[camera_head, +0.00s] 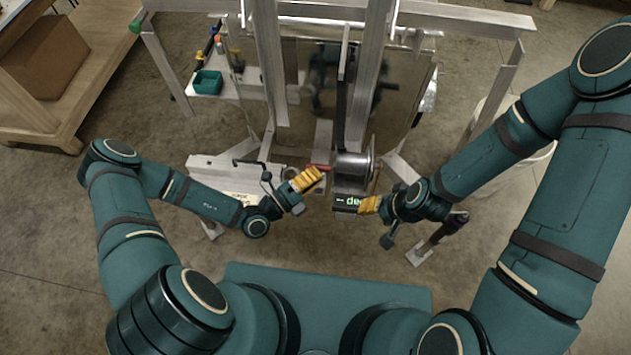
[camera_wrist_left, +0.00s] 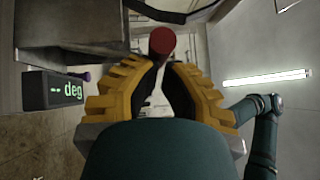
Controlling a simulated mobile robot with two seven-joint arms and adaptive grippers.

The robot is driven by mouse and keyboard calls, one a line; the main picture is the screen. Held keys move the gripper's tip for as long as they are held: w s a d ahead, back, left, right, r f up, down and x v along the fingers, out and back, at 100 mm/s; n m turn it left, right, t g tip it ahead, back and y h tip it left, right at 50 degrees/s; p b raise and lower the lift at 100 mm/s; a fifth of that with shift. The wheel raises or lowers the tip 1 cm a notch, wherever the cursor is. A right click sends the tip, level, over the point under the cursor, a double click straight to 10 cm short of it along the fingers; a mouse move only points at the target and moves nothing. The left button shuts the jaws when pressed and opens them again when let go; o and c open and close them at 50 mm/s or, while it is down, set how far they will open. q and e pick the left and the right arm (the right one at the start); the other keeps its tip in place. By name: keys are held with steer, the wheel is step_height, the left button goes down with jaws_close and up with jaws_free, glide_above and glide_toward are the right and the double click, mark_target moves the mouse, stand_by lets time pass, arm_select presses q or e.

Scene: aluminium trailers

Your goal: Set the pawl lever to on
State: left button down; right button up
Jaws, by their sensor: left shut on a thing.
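The pawl lever shows as a red piece (camera_head: 319,167) beside the winch drum in the head view, and as a round red knob (camera_wrist_left: 162,41) at the fingertips in the left wrist view. My left gripper (camera_head: 314,175), with yellow fingers, is shut on the red lever at its tips. The winch (camera_head: 353,172) is a grey metal drum on the trailer post, just right of the lever. My right gripper (camera_head: 368,205) is at the right side of the dark display box; its finger gap is not clear. The lever's base is hidden.
The display box (camera_head: 346,203) reads "-- deg", also in the left wrist view (camera_wrist_left: 52,90). The aluminium trailer frame (camera_head: 460,17) rises behind the winch. A small green bin (camera_head: 208,82) sits on a shelf at the back left. A wooden workbench (camera_head: 35,110) stands far left.

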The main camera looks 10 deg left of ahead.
mark_target(310, 164)
arm_select(q)
steer(key=shift+w+r+p, duration=0.15)
steer(key=shift+w+r, duration=0.1)
steer(key=shift+w, duration=0.35)
steer(key=shift+w+r+p, duration=0.15)
steer(key=shift+w+r, duration=0.1)
steer(key=shift+w, duration=0.35)
steer(key=shift+w+r, duration=0.1)
steer(key=shift+w, duration=1.1)
arm_select(e)
steer(key=shift+r, duration=0.65)
arm_select(q)
steer(key=shift+r, duration=0.1)
arm_select(e)
steer(key=shift+r, duration=0.1)
